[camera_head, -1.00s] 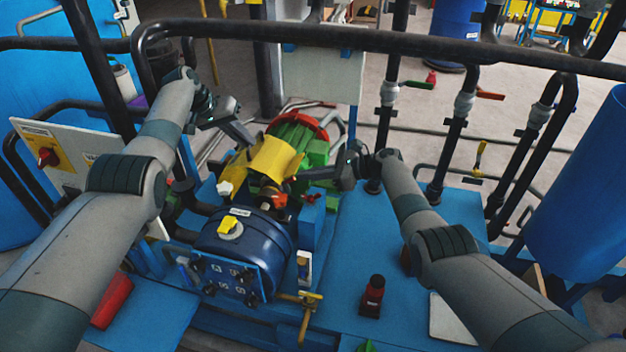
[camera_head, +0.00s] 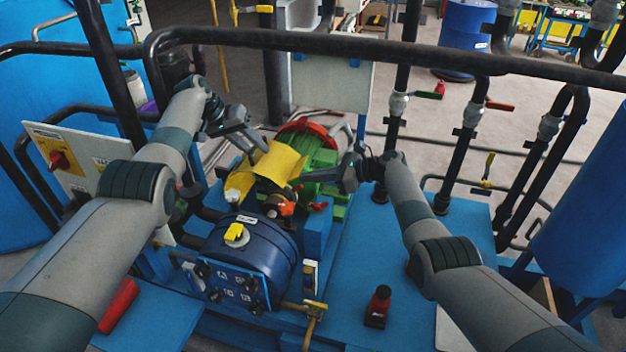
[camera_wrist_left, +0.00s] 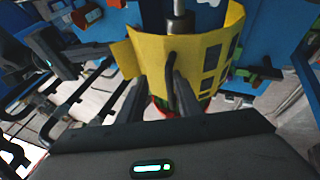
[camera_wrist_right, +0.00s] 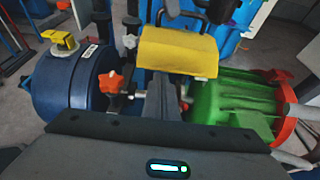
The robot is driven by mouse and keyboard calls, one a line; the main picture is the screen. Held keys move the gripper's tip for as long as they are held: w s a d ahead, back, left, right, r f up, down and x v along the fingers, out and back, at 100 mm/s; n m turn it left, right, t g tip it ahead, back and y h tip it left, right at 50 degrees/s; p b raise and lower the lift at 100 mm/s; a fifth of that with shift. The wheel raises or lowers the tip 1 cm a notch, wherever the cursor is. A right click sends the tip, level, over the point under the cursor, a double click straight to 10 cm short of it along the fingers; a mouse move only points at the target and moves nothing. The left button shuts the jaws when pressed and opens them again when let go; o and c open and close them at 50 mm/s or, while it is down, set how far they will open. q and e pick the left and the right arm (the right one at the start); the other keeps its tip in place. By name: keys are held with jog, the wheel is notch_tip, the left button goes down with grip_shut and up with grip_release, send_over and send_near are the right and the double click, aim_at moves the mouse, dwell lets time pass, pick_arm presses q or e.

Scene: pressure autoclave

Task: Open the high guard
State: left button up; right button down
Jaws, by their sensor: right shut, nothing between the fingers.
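The yellow guard (camera_head: 280,163) is a curved cover between the dark blue vessel (camera_head: 250,250) and the green motor (camera_head: 318,160). In the left wrist view the guard (camera_wrist_left: 203,60) fills the middle, with a dark upright handle on its face. My left gripper (camera_head: 263,147) is at the guard's far left side. Its fingers are apart in the left wrist view (camera_wrist_left: 158,85), close to the handle; I cannot tell whether they touch it. My right gripper (camera_head: 300,179) is shut and empty at the guard's right side, just below the guard (camera_wrist_right: 178,52) in the right wrist view.
An orange-red star knob (camera_wrist_right: 108,82) sits between vessel and guard. A black rail (camera_head: 350,45) crosses above the machine. Pipes with valves (camera_head: 398,102) stand to the right. The blue base plate (camera_head: 345,270) at the right is mostly clear, with a small black-and-red device (camera_head: 377,307) on it.

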pick_arm(q)
jog(key=shift+r, duration=0.25)
jog(key=shift+w+a+r, duration=0.1)
jog(key=shift+r, duration=0.3)
notch_tip(320, 180, up, 9)
dwell(0.5)
jog(key=shift+f, duration=0.1)
